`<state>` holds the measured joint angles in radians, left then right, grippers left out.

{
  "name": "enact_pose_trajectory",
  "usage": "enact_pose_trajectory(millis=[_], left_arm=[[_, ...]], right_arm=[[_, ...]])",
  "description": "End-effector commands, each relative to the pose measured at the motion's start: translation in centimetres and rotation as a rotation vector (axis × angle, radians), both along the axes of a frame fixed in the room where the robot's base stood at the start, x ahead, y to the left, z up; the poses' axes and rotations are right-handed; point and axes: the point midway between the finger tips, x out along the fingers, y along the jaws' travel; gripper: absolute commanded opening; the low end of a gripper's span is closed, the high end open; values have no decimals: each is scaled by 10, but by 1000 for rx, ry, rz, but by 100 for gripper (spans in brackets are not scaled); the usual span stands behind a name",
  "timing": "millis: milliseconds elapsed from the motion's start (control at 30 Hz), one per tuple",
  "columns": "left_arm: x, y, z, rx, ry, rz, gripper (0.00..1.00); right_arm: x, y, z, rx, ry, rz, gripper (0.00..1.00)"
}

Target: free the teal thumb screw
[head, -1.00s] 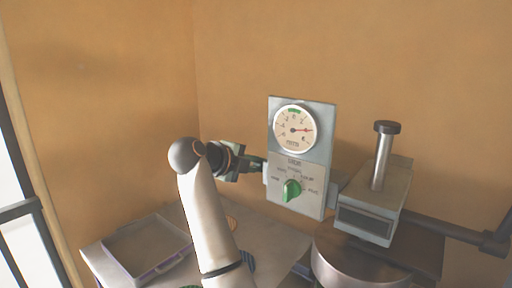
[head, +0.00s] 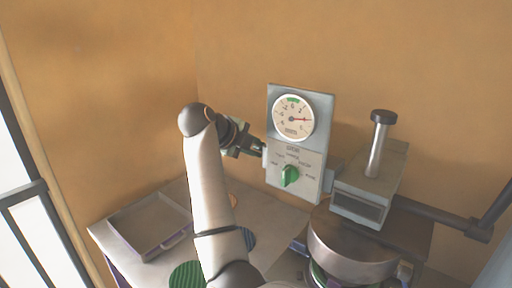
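My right gripper (head: 257,149) is at the left edge of the grey gauge panel (head: 328,110), close to a small pale fitting (head: 265,158) there. Its fingers are small and dark, and I cannot tell whether they are open or shut on something. I cannot make out the teal thumb screw; the gripper may be hiding it. The panel carries a round gauge (head: 293,118) with a red needle and a green knob (head: 289,175) below it. My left gripper is not in view.
The press head (head: 361,203) with its upright post (head: 377,150) stands right of the panel, above a round metal drum (head: 350,256). A dark bar (head: 440,220) reaches right. A shallow tray (head: 148,250) and a green ribbed disc (head: 187,275) lie at left.

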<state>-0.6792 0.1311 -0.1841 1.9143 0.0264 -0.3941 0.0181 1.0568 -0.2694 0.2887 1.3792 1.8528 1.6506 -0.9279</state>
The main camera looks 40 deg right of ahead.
Motion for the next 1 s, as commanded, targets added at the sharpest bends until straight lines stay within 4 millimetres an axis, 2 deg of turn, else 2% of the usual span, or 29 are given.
enact_pose_trajectory(millis=[33, 200, 533, 667, 1000], left_arm=[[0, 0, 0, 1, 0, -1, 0], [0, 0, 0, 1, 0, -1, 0], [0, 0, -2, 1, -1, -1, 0], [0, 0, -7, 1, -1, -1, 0], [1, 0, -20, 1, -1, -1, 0]], right_arm=[[0, 0, 0, 0, 0, 0, 27], [0, 0, 1, -2, -2, 0, 44], [-1, 5, 5, -2, -5, 3, 44], [-5, 22, 15, 0, -6, 5, 44], [-22, 76, 58, -4, -5, 1, 44]])
